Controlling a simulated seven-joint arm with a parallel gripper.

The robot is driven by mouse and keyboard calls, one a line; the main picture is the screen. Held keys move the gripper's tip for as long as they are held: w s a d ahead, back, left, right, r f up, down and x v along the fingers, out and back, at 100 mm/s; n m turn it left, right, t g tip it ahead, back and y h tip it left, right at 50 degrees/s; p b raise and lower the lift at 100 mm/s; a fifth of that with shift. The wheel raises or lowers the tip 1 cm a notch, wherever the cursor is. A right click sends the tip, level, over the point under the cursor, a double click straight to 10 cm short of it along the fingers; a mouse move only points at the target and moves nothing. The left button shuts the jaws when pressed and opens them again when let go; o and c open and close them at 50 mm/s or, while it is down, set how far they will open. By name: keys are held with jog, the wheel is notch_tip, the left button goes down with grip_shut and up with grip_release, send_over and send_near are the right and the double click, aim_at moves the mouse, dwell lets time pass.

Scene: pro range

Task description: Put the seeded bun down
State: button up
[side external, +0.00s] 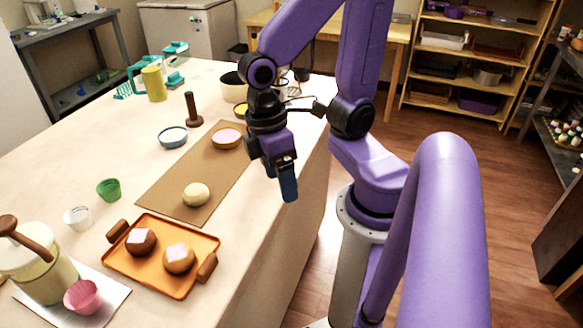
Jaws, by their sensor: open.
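No bun in the side external view shows clear seeds, so I cannot tell which one is the seeded bun. A pale round bun (196,194) rests on the near part of a brown mat (172,187). Two brown buns, a left one (141,241) and a right one (179,258), sit on an orange tray (146,276) with brown handles. Each has a pale pinkish square on top. My gripper (280,180) is open and empty, pointing down near the table's right edge, to the right of the mat and apart from all the buns.
A shallow bowl with pink contents (227,139) stands on the mat's far end. A blue-rimmed dish (172,137), a brown pestle-like object (192,110), a green cup (109,189), a white cup (78,217), a pink cup (82,297) and a cream pot (42,275) stand around. The table's left middle is clear.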

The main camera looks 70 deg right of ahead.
jog(key=s+n+t, duration=0.1)
jog(key=d+r+n+t, duration=0.1)
jog(key=n, duration=0.1)
jog(key=shift+s+d+n, duration=0.25)
jog(key=shift+s+n, duration=0.05)
jog(key=shift+s, duration=0.05)
dwell(1.1)
